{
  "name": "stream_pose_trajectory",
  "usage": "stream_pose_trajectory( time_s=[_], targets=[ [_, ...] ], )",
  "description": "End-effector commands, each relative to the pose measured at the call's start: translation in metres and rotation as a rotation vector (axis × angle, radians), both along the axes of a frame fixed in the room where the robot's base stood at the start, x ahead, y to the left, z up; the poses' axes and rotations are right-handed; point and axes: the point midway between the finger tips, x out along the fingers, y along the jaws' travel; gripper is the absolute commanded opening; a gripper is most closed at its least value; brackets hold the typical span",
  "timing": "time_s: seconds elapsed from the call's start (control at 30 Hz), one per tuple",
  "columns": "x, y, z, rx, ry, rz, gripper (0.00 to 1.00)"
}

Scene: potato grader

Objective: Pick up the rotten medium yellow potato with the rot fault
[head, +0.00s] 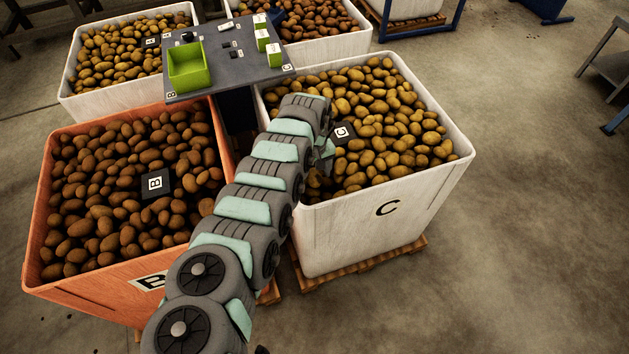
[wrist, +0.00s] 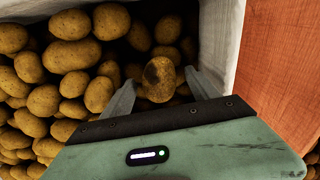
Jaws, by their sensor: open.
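In the wrist view, a yellow potato with a dark brown patch (wrist: 159,79) lies near the white wall of the bin. My gripper (wrist: 160,88) is open, with one finger to the left of this potato and one to the right. The potato sits between the fingertips, and I cannot tell whether either finger touches it. In the head view my arm reaches into the white bin marked C (head: 388,209), at its left side. The arm hides the gripper and the dark-patched potato there.
Many yellow potatoes (head: 375,115) fill bin C around a black C marker (head: 342,132). The orange bin marked B (head: 45,200) stands close on the left. A dark table (head: 228,70) with a green tray (head: 188,68) stands behind. Open floor lies to the right.

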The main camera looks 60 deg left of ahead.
Motion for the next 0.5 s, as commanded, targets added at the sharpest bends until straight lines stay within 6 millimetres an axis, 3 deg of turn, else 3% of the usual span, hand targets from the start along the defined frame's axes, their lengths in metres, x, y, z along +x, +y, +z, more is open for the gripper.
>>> stream_pose_trajectory(
  time_s=[0.23, 0.5],
  targets=[
    [0.0007, 0.0004, -0.0016, 0.002, -0.001, -0.001, 0.69],
    [0.0006, 0.0006, -0.0014, 0.002, -0.001, -0.001, 0.47]
  ],
)
